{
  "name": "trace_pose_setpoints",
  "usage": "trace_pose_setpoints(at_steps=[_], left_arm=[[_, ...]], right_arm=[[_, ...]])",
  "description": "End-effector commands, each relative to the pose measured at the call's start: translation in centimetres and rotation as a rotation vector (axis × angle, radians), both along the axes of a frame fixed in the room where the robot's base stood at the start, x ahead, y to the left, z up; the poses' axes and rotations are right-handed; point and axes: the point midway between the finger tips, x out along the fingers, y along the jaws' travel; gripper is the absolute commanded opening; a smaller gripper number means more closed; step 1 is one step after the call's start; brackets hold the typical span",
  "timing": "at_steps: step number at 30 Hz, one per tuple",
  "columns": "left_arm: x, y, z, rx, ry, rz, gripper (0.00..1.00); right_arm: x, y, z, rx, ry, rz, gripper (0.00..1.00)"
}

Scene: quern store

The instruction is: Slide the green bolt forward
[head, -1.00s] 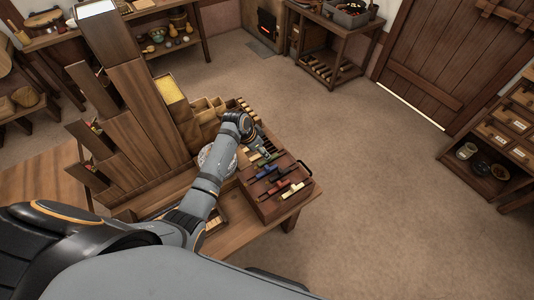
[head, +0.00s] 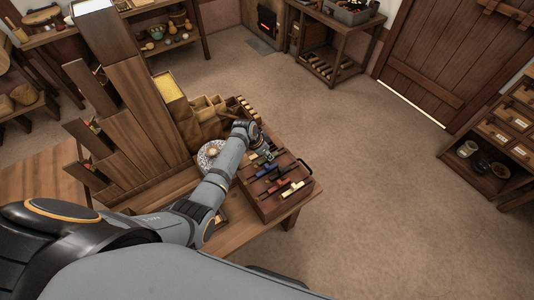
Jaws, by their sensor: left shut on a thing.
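A wooden bolt box (head: 259,205) stands at the near right corner of the workbench, with several coloured bolts across its top. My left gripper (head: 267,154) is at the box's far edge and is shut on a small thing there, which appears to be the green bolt. The gripper hides most of that bolt, so how far along it sits cannot be told. A cream-yellow bolt (head: 293,188) lies towards the near right, with red and blue ones behind it. My right gripper is out of view.
A tall stepped wooden stand (head: 143,110) rises at the left of the bench. A pale round object (head: 208,154) lies beside my left forearm. The floor to the right is clear.

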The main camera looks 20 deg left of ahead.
Motion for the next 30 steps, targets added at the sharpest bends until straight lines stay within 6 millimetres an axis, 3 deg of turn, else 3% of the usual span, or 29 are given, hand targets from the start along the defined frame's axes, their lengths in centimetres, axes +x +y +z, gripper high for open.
trace_pose_setpoints(at_steps=[10, 18, 28, 29, 30], left_arm=[[0.1, -0.2, -0.1, -0.001, 0.001, 0.001, 0.0], [3.3, -2.5, -0.3, -0.003, -0.003, 0.0, 0.0], [3.6, -2.9, 0.1, -0.005, -0.005, 0.001, 0.0], [3.7, -2.9, 0.1, -0.005, -0.005, 0.001, 0.24], [3.6, -2.9, 0.1, -0.005, -0.005, 0.001, 0.3]], right_arm=[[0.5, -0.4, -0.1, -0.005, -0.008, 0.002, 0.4], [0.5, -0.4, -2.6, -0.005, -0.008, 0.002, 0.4], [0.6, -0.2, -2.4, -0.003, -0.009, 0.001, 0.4], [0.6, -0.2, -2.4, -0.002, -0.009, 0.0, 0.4], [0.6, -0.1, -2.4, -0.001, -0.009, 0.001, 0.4]])
